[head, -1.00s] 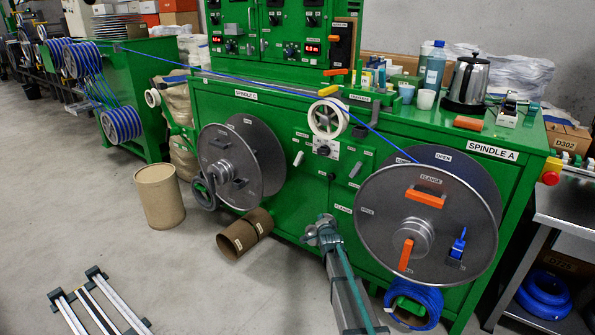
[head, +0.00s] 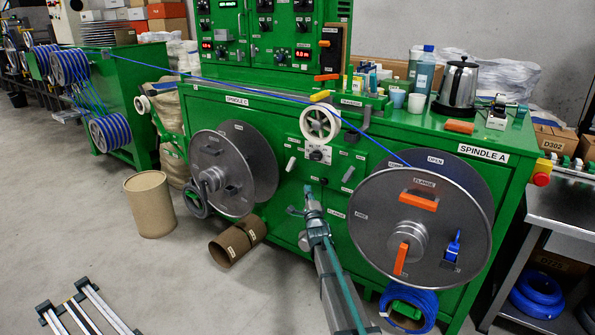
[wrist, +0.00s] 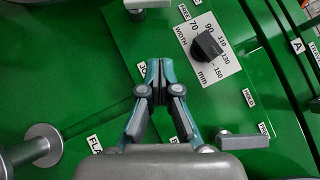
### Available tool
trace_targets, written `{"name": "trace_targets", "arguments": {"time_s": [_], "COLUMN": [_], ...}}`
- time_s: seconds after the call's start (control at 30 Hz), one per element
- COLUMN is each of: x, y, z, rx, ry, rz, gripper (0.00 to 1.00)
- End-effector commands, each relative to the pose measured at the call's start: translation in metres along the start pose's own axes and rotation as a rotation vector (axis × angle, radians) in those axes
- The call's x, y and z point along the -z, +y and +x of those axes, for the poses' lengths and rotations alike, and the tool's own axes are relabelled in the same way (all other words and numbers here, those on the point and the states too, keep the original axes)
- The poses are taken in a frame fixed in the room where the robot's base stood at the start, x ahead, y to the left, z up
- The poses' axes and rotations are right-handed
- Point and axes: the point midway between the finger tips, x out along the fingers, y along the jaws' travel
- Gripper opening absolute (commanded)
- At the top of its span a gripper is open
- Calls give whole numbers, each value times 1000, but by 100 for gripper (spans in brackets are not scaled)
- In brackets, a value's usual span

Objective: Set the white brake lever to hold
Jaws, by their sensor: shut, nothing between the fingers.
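My gripper (head: 308,192) is shut and empty, in front of the green cabinet's panel between the two reels. In the wrist view its closed fingertips (wrist: 158,66) point at the panel, left of a black width knob (wrist: 207,45). The wrist view shows a grey lever (wrist: 242,141) right of my gripper and part of another at the top edge. The labels are too small to tell which is the brake lever.
A large grey reel (head: 365,240) at Spindle A stands right of my arm, and the Spindle C reel (head: 250,170) is to its left. A blue cable (head: 270,94) runs above the panel. A white pulley (head: 319,124) sits above the knob plate.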

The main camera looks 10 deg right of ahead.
Motion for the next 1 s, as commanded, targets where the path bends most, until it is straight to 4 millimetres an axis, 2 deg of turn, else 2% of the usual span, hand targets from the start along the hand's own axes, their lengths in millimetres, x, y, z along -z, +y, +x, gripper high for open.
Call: {"name": "trace_targets", "arguments": {"time_s": [0.17,0.27,0.7,1.0], "x": [0,1,1,-25], "y": [1,2,2,1], "z": [9,22,105,125], "rx": [0,-1,1,0], "ry": [0,0,0,0], "rz": [-1,-1,-2,-2], "gripper": [0,0,0,0]}}
